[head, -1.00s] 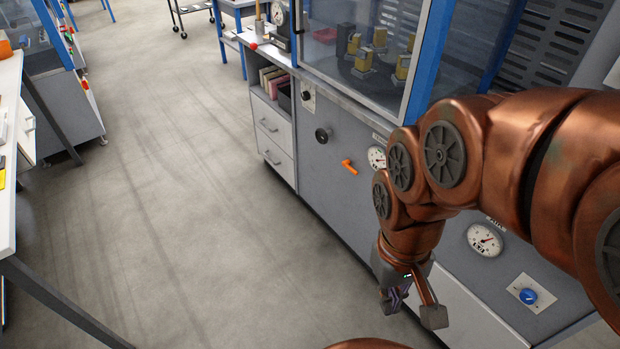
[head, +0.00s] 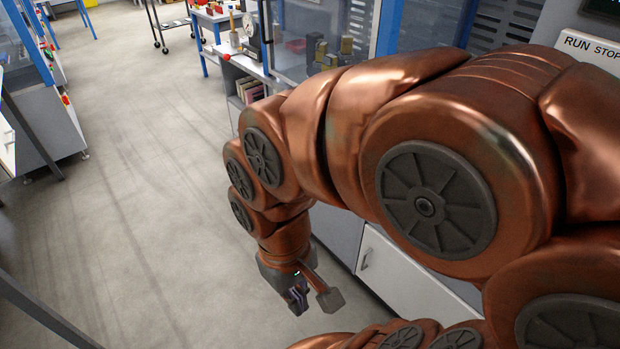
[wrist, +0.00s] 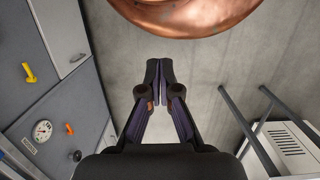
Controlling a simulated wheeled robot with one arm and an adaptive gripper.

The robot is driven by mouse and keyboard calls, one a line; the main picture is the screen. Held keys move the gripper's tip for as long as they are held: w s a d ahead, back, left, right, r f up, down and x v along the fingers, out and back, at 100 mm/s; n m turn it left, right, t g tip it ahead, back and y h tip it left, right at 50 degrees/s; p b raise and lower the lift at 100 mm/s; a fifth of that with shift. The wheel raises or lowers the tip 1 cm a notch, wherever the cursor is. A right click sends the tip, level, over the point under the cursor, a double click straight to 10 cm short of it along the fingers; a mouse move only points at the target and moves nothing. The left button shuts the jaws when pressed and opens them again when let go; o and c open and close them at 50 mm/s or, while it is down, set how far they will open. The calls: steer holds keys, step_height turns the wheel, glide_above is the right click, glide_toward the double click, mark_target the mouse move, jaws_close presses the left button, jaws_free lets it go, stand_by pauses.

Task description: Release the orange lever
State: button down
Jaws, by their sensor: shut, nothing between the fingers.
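The orange lever (wrist: 70,129) is small in the wrist view, on the grey cabinet front at the left, between a round white gauge (wrist: 42,131) and a black knob (wrist: 77,156). My arm hides it in the head view. My gripper (wrist: 158,69) is shut and empty, its fingertips meeting over bare floor. It is well apart from the lever, off to the side of the cabinet. In the head view my gripper (head: 299,299) hangs low over the floor in front of the cabinet.
A yellow-orange handle (wrist: 29,72) is on the same cabinet front. A white drawer (head: 400,275) is to the right of my gripper in the head view. Open floor (head: 130,200) lies to the left. A table with dark legs (wrist: 262,130) stands on the right in the wrist view.

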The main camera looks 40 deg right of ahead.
steer(key=w+d+f+n+g+h+b, duration=0.1)
steer(key=w+d+f+n+h+b, duration=0.25)
steer(key=w+d+f+b, duration=0.55)
steer(key=w+d+f+n+g+h+b, duration=0.2)
steer(key=w+d+f+h+b, duration=0.25)
steer(key=w+d, duration=0.8)
steer(key=w+d+f+n+g+h+b, duration=0.1)
steer(key=w+d+f+n+h+b, duration=0.2)
steer(key=w+d+f+h+b, duration=0.75)
steer(key=w+d+f+n+t+b, duration=0.1)
steer(key=w+d+f+n+b, duration=0.2)
steer(key=w+f, duration=0.3)
steer(key=w+d+f+n+t+h+b, duration=0.1)
steer(key=w+d+f+n+t+b, duration=0.1)
steer(key=w+f, duration=0.4)
steer(key=w+d+f+n+t+h+b, duration=0.1)
steer(key=w+d+f+n+b, duration=0.3)
steer(key=f, duration=0.7)
steer(key=w+d+t+b, duration=0.1)
steer(key=b, duration=0.1)
steer(key=shift+w+f+b, duration=0.35)
steer(key=shift+w, duration=0.05)
steer(key=d+r+b, duration=0.4)
steer(key=d+r, duration=0.2)
steer(key=d, duration=0.3)
steer(key=shift+d+r, duration=0.25)
steer(key=shift+d, duration=0.05)
